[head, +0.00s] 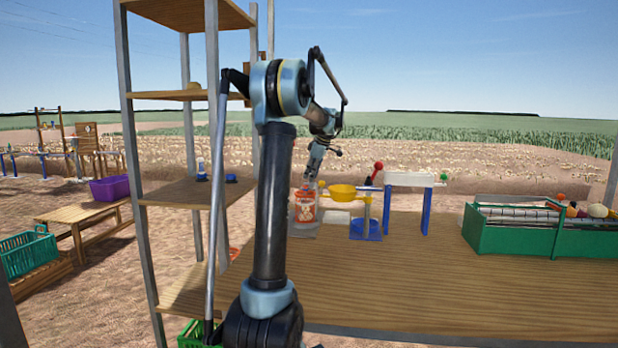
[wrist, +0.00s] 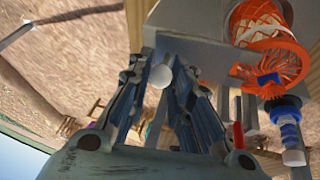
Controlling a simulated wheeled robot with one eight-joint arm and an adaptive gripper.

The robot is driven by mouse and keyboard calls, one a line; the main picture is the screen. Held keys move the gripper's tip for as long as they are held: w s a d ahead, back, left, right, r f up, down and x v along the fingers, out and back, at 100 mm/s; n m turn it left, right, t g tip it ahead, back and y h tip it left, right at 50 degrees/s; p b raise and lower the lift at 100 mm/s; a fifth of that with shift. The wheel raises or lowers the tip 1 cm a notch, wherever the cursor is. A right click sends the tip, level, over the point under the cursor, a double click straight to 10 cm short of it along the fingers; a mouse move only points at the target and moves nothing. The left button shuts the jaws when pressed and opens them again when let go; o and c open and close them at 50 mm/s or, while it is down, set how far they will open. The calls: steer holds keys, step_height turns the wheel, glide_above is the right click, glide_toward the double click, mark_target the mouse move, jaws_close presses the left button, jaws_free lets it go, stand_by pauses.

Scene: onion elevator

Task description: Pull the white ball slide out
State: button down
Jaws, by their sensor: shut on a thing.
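The white ball (wrist: 161,76) of the slide shows between the fingers of my gripper (wrist: 163,67) in the wrist view, beside a grey housing (wrist: 190,22). My gripper is shut on it. In the head view my gripper (head: 313,176) is at the end of my arm, just above an orange-and-white device (head: 305,207) on the table; the ball is too small or hidden to make out there. The rest of the slide behind the ball cannot be seen.
An orange mesh drum (wrist: 262,25) and a blue-and-white knob (wrist: 288,130) lie right of my gripper.

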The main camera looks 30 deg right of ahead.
steer(key=shift+w+d, duration=1)
steer(key=shift+w, duration=0.3)
steer(key=c, duration=1.4)
jaws_free()
steer(key=shift+o, duration=0.2)
steer(key=shift+r, duration=0.1)
steer(key=shift+r, duration=2.9)
